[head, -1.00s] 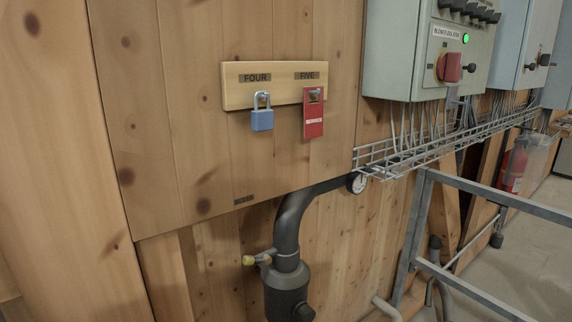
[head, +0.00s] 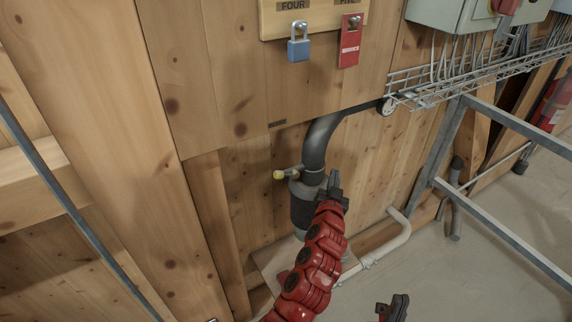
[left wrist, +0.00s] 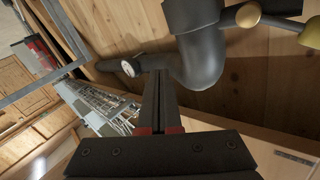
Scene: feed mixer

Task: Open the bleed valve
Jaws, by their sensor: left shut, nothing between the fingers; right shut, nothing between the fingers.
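The bleed valve (head: 283,174) is a small grey stub with a yellowish handle on the left side of the dark pipe, just above its thick canister. In the left wrist view, the valve (left wrist: 248,14) shows at the top right, with brass-yellow parts. My left gripper (head: 335,180) is shut and empty, in front of the pipe and to the right of the valve, apart from it. Its shut fingers (left wrist: 160,88) point up the left wrist view, left of the valve. My right gripper (head: 397,304) is shut and empty, low at the bottom edge.
A dark pipe (head: 318,140) bends down from the wooden wall. Above hang a blue padlock (head: 299,48) and a red tag (head: 350,42) on a board. A wire cable tray (head: 440,85) and a grey metal rail frame (head: 510,122) stand to the right. A small gauge (head: 388,106) is by the tray.

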